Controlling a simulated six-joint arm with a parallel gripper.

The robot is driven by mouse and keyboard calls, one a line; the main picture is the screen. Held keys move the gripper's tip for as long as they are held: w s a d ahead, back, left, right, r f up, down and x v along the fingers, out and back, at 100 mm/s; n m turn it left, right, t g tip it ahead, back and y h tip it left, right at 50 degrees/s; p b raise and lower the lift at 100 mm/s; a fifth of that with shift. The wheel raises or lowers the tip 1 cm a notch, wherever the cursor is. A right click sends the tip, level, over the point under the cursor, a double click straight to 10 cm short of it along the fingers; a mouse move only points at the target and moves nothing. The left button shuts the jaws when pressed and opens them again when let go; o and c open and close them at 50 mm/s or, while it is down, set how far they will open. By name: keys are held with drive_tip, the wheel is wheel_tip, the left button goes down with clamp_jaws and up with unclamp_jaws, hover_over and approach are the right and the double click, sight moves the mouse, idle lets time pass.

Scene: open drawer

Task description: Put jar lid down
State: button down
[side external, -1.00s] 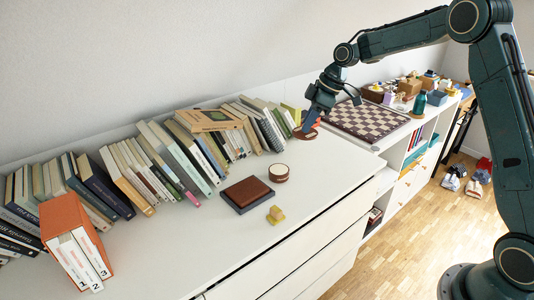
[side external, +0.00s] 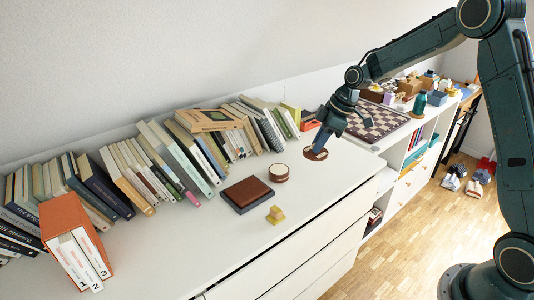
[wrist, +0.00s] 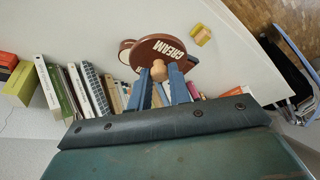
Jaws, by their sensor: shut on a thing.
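My gripper (side external: 321,145) is shut on the knob, one finger on each side, as the wrist view shows (wrist: 158,77). The lid is over the white cabinet top (side external: 340,178), right of a round brown jar with a pale top (side external: 279,173). The jar is partly hidden behind the lid in the wrist view (wrist: 125,52). I cannot tell whether the lid touches the cabinet top.
A row of books (side external: 185,150) stands along the wall. A brown and dark flat box (side external: 247,193) and a small yellow block (side external: 275,214) lie left of the lid, toward the front. A chessboard (side external: 372,122) is behind at right. The cabinet top's front right is bare.

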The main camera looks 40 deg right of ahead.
wheel_tip(320, 180, down, 12)
drive_tip(key=shift+f, duration=0.15)
drive_tip(key=shift+f, duration=0.1)
drive_tip(key=shift+f, duration=2.05)
drive_tip(key=shift+f, duration=0.1)
drive_tip(key=c, duration=1.3)
unclamp_jaws()
drive_tip(key=v, duration=1.2)
